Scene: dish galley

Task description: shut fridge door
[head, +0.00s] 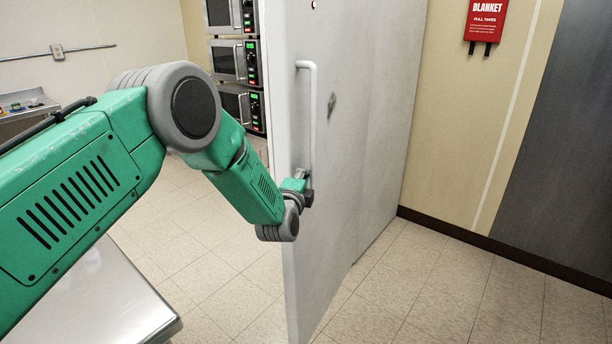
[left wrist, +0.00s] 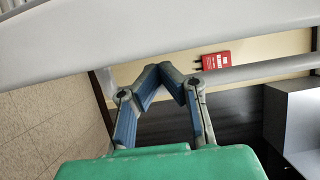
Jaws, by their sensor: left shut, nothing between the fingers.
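The fridge door (head: 340,200) is a tall, pale grey panel in the middle of the head view, with its near vertical edge towards me. A long upright bar handle (head: 313,95) is on its face. How far the door stands open is hard to tell. My left gripper (head: 305,190) is at the lower end of the handle, close to the door's near edge; whether it touches is unclear. In the left wrist view its blue-grey fingers (left wrist: 165,72) meet at the tips with nothing between them. A pale band crosses the top there. My right gripper is not in view.
Stacked ovens (head: 232,62) stand behind the door to the left. A metal counter (head: 100,300) is at the lower left, below my left arm. A red blanket sign (head: 486,20) hangs on the beige wall. Tiled floor (head: 440,295) is clear at the right.

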